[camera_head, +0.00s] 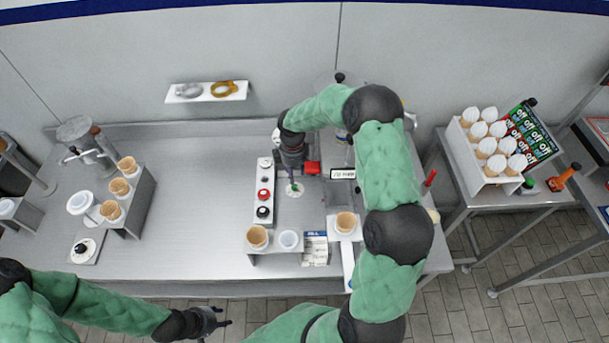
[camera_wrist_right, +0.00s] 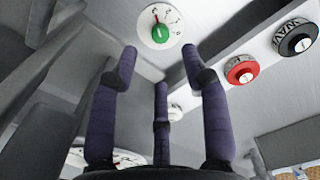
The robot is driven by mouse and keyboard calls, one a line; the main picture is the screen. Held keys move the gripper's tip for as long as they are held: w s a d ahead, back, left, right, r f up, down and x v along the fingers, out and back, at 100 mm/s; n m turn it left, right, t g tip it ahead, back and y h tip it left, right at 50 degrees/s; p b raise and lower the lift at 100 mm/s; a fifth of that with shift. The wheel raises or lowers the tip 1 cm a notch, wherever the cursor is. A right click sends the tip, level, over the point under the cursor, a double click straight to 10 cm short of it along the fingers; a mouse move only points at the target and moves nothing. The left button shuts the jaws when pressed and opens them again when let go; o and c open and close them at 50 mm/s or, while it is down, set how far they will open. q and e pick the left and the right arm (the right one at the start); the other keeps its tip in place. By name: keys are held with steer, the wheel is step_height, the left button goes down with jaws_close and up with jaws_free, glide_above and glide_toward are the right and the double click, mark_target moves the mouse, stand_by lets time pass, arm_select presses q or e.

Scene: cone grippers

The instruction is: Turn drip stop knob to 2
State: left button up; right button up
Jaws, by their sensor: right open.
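A green knob (camera_wrist_right: 159,33) sits on a round white dial with small figures around it, past my fingertips in the right wrist view. A red mark shows at its upper left; I cannot read a name on it. In the head view the dial (camera_head: 295,190) lies on the counter, with green at its middle. My right gripper (camera_wrist_right: 160,75) is open, its three purple fingers spread and empty, pointing toward the dial without visible contact. In the head view my right gripper (camera_head: 291,180) is just above the dial, partly covering it. My left gripper (camera_head: 222,316) is open and empty near the bottom edge.
A white strip (camera_head: 264,164) with red and black knobs stands left of the dial; its red knob (camera_wrist_right: 240,69) and black knob (camera_wrist_right: 295,38) show in the right wrist view. A cup holder (camera_head: 280,248) stands in front.

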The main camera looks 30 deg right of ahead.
mark_target(295, 186)
steer(key=shift+f, duration=3.65)
jaws_close()
